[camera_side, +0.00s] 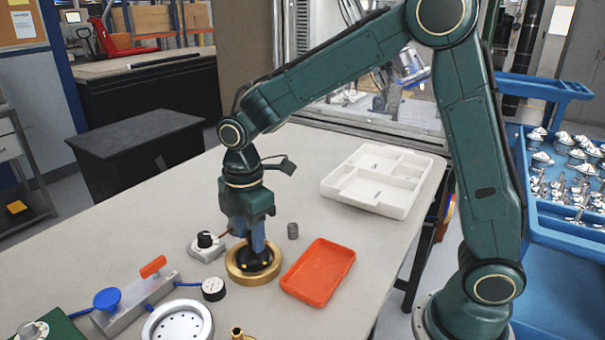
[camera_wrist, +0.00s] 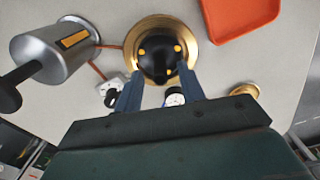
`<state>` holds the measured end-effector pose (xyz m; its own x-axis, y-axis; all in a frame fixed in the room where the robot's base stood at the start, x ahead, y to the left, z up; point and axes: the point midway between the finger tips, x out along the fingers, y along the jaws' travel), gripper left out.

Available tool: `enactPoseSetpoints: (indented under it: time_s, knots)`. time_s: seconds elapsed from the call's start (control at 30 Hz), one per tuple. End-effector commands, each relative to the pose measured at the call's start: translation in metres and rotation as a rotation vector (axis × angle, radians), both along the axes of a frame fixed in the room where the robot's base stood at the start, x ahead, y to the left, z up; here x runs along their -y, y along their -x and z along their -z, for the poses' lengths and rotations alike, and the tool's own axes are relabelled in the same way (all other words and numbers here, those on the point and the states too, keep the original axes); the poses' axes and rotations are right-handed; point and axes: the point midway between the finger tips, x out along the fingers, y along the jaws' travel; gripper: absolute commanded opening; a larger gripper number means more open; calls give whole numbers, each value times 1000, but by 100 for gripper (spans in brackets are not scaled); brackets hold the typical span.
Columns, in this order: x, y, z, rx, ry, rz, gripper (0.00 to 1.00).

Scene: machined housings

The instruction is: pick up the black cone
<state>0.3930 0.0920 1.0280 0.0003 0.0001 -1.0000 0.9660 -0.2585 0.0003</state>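The black cone (camera_wrist: 157,55), a dark rounded piece with yellow dots, sits inside a gold ring (camera_wrist: 133,36) in the wrist view. In the side view the cone (camera_side: 254,262) is low in the ring (camera_side: 262,278), partly hidden by my fingers. My gripper (camera_side: 250,246) points down over it with its two blue fingers spread apart. In the wrist view the fingertips of my gripper (camera_wrist: 159,76) are at the left and right edges of the cone. I cannot tell whether they press on it.
An orange tray (camera_side: 318,272) lies just right of the ring. A grey block with a black knob (camera_side: 206,243) is close on the left. A round white part (camera_side: 178,325) is at the front.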

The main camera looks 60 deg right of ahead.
Motion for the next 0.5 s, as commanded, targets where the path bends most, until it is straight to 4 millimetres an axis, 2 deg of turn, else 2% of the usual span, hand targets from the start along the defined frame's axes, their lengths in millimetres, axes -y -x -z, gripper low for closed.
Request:
enactPoseSetpoints:
  time_s: [0.2, 0.5]
  knots:
    - [0, 1, 23, -3, 0, 0, 39]
    - [0, 1, 26, -1, 0, 0, 39]
